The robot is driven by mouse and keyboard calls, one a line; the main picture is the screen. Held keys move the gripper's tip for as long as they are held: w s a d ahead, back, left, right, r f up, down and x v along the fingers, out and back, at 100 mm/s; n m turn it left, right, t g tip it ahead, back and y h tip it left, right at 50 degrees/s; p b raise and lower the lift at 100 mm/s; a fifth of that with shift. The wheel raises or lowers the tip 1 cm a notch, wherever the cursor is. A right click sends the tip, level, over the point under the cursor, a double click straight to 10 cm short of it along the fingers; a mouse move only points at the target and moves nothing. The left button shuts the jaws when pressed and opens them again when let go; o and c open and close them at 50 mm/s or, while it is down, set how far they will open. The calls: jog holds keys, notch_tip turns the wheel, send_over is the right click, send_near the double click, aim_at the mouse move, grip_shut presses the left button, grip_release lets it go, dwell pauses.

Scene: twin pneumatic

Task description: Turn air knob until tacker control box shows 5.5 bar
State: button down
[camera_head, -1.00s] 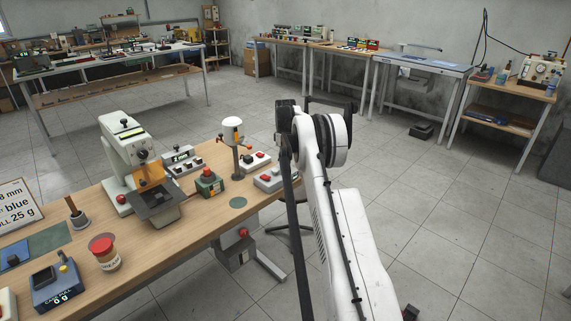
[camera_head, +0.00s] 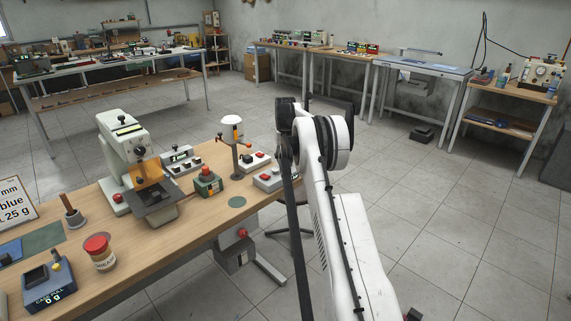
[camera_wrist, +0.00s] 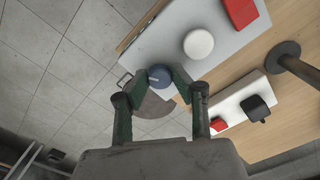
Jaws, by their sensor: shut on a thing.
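A blue knob (camera_wrist: 160,76) with a pale mark line sits at the corner of a light grey box (camera_wrist: 225,60) in the wrist view. My gripper (camera_wrist: 161,82) is shut on this knob, one finger on each side. The box also carries a white round button (camera_wrist: 198,44) and a red block (camera_wrist: 241,12). In the head view a grey box with red buttons (camera_head: 267,181) stands at the table's right end, beside my arm, which hides my gripper and the knob there. I cannot read any bar value on a display.
A white box (camera_wrist: 240,100) with red and black parts and a dark post (camera_wrist: 290,55) stand near my gripper.

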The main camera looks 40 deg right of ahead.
aim_at(285, 163)
jog(key=m+b, duration=0.1)
jog(key=m, duration=1)
jog(key=shift+m, duration=0.5)
jog(key=c, duration=1.5)
grip_release()
jog(key=shift+o, duration=0.2)
jog(key=shift+r, duration=0.15)
notch_tip(285, 163, up, 12)
